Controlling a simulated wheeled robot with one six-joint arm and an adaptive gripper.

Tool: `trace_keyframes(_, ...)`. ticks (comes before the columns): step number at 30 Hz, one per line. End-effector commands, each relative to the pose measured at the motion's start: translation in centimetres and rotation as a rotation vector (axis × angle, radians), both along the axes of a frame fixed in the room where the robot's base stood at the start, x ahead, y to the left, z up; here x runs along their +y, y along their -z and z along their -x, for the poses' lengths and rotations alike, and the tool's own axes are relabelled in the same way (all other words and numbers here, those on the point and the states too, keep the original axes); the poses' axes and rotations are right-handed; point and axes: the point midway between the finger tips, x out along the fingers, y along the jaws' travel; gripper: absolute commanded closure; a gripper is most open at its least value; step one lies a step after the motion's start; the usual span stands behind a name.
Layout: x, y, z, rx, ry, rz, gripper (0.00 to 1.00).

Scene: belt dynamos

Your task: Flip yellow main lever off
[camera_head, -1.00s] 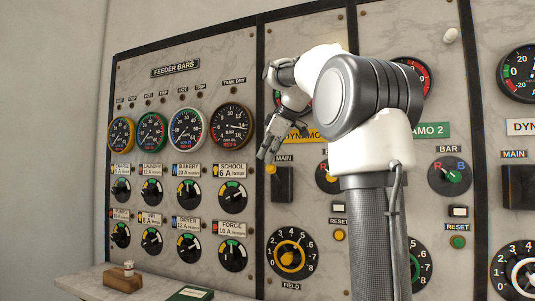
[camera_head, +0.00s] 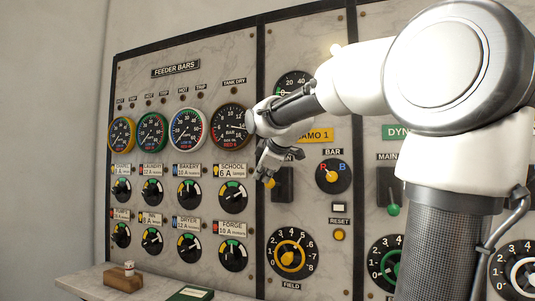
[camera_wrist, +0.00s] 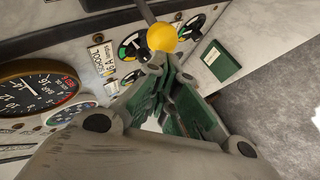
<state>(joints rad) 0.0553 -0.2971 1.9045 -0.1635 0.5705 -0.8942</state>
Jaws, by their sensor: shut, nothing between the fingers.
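The yellow main lever's round knob (camera_head: 270,183) sticks out from the dark switch block (camera_head: 284,186) under the MAIN label of the yellow dynamo 1 panel. In the wrist view the yellow knob (camera_wrist: 162,37) sits on a grey rod just beyond my fingertips. My gripper (camera_head: 264,176) is shut and empty, right above and against or very close to the knob; I cannot tell whether they touch. In the wrist view my gripper (camera_wrist: 168,68) shows its green-padded fingers. My wrist hides part of the panel around the MAIN label.
The yellow bar selector (camera_head: 333,176), reset button (camera_head: 339,235) and field dial (camera_head: 291,253) lie right of and below the lever. Feeder gauges (camera_head: 231,126) and knobs are on the left. The green main lever (camera_head: 393,210) hangs down on the right. A shelf (camera_head: 85,280) runs below.

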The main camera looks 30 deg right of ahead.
Motion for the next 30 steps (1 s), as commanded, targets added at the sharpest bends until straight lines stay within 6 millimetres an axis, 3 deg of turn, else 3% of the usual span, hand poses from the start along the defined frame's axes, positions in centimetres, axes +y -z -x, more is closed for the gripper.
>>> trace_keyframes(8,0.1,4.3,0.2,-0.033,0.003,0.047,1.0)
trace_keyframes(30,0.1,2.3,0.1,-0.035,0.003,0.046,1.0)
